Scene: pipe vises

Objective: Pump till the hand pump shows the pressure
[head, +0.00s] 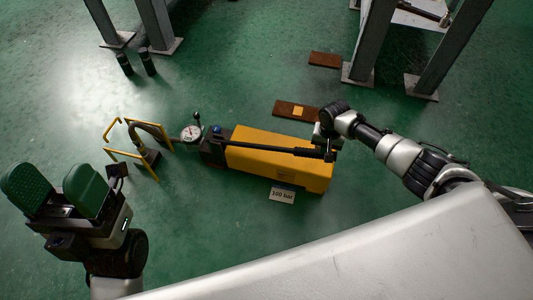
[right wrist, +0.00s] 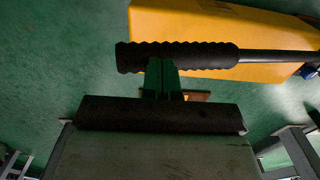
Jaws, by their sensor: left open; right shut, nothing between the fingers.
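The hand pump (head: 285,160) is a yellow body with a black end block, lying on the green floor. Its long black lever (head: 275,147) lies low along the top of the body. The round white gauge (head: 191,133) stands at the pump's left end; its needle is too small to read. My right gripper (head: 327,152) is at the lever's right end. In the right wrist view its green fingers (right wrist: 161,76) are together at the ribbed black grip (right wrist: 178,56), not around it; contact is unclear. My left gripper (head: 55,195) is open and empty, left of the pump.
A white card (head: 282,194) reading a bar figure, perhaps 180, lies in front of the pump. A yellow-framed device (head: 140,148) stands left of the gauge. Brown plates (head: 296,110) lie behind the pump. Grey steel legs (head: 372,45) stand at the back.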

